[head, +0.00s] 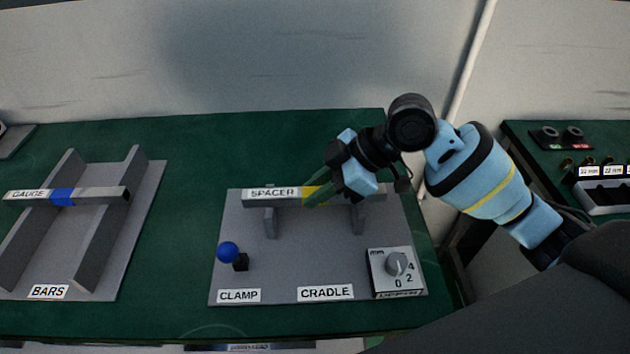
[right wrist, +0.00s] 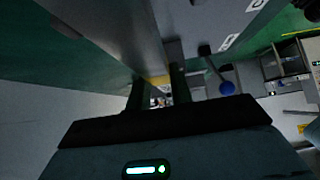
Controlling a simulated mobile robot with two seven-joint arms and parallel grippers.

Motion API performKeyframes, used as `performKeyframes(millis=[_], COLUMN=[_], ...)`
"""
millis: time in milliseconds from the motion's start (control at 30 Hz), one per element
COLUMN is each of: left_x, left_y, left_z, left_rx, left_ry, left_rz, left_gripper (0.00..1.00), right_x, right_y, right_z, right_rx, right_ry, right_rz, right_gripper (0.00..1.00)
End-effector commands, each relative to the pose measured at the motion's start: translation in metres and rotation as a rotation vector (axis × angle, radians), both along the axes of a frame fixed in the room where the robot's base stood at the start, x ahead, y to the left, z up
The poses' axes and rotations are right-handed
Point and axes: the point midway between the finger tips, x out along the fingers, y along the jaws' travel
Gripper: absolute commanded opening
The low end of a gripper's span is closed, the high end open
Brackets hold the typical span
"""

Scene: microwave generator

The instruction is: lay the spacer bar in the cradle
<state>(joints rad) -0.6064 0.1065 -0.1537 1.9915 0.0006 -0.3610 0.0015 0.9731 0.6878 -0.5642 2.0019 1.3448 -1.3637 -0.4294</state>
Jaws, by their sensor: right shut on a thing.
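The spacer bar (head: 270,195) is a grey bar with a "SPACER" label and a yellow band. My right gripper (head: 316,193) is shut on it at the yellow band, coming in from the right. The bar is level, left to right, at the tops of the two grey cradle posts (head: 271,224). I cannot tell whether it rests in them or is held just above. My gripper hides part of its right half. In the right wrist view the bar (right wrist: 115,35) runs between the fingers (right wrist: 158,92). My left gripper is not in view.
The grey cradle plate (head: 300,262) carries a blue-knobbed clamp lever (head: 228,252) at front left and a depth dial (head: 396,265) at front right. The bars rack (head: 85,240) on the left holds a gauge bar (head: 62,196) with a blue band. Green bench lies between them.

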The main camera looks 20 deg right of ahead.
Motion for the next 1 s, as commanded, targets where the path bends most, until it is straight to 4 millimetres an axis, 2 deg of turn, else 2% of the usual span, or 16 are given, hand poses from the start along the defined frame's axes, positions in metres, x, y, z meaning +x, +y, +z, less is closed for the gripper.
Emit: performKeyframes(millis=[833, 867, 1000], left_x=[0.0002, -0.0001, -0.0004], left_y=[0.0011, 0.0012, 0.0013], left_z=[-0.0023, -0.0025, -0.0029], left_rx=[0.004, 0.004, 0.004], left_ry=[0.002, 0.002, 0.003], left_rz=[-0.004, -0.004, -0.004], left_gripper=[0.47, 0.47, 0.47], right_x=[0.0001, 0.0001, 0.0002], right_y=[0.0, 0.0, 0.0], right_z=[-0.0064, -0.0065, -0.0064], right_rx=[0.001, 0.002, 0.0], right_ry=[-0.001, -0.002, -0.002], right_rz=[-0.001, 0.0, -0.001], right_gripper=[0.0, 0.23, 0.41])
